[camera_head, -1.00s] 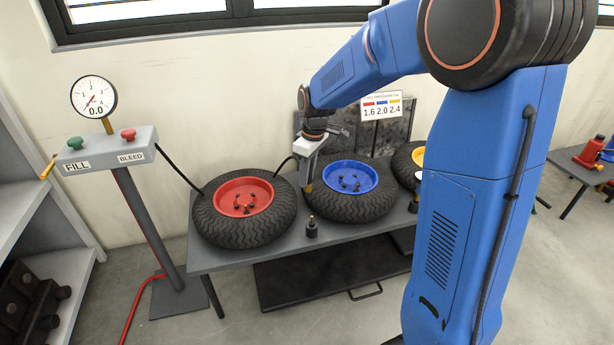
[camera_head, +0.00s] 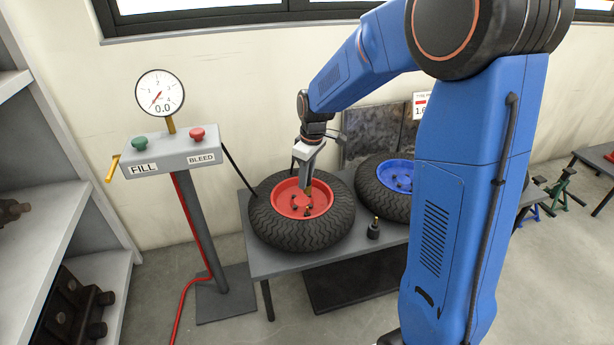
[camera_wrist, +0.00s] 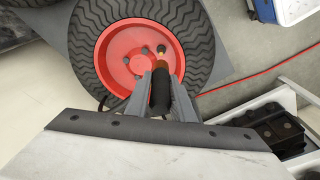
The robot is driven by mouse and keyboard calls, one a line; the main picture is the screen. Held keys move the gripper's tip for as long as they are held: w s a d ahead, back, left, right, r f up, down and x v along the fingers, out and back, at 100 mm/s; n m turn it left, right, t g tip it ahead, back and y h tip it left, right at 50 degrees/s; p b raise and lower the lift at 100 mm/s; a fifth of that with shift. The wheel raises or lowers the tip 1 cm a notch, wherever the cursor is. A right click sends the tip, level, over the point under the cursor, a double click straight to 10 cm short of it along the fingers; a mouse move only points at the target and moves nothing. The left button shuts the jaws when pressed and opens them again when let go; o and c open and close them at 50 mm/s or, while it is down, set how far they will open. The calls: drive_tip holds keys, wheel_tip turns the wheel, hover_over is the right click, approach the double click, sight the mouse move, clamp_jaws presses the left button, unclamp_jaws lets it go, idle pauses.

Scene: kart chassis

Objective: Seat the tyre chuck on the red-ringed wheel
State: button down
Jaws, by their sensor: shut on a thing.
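The red-ringed wheel (camera_head: 318,228) lies flat on the bench, a black tyre around a red hub (camera_head: 290,200). It also fills the upper part of the wrist view (camera_wrist: 95,62). My gripper (camera_head: 306,184) is over the right part of the red hub, pointing down. In the wrist view my gripper (camera_wrist: 160,78) is shut on the tyre chuck (camera_wrist: 159,96), a dark cylinder with a brass tip. The tip points at a small valve on the hub near the rim. I cannot tell whether the tip touches the valve.
The blue-ringed wheel (camera_head: 373,195) lies to the right, partly behind my arm. A small black fitting (camera_head: 374,230) stands on the bench (camera_head: 285,267) between the wheels, near the front edge. The fill and bleed stand (camera_head: 172,152) is at left; its gauge (camera_head: 160,93) reads 0.0.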

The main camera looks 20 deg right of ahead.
drive_tip(key=shift+f, duration=2.6)
drive_tip(key=shift+f, duration=0.2)
drive_tip(key=shift+f, duration=1.6)
drive_tip(key=shift+f, duration=0.15)
drive_tip(key=shift+f, duration=0.45)
drive_tip(key=c, duration=1.5)
unclamp_jaws()
drive_tip(key=shift+o, duration=0.2)
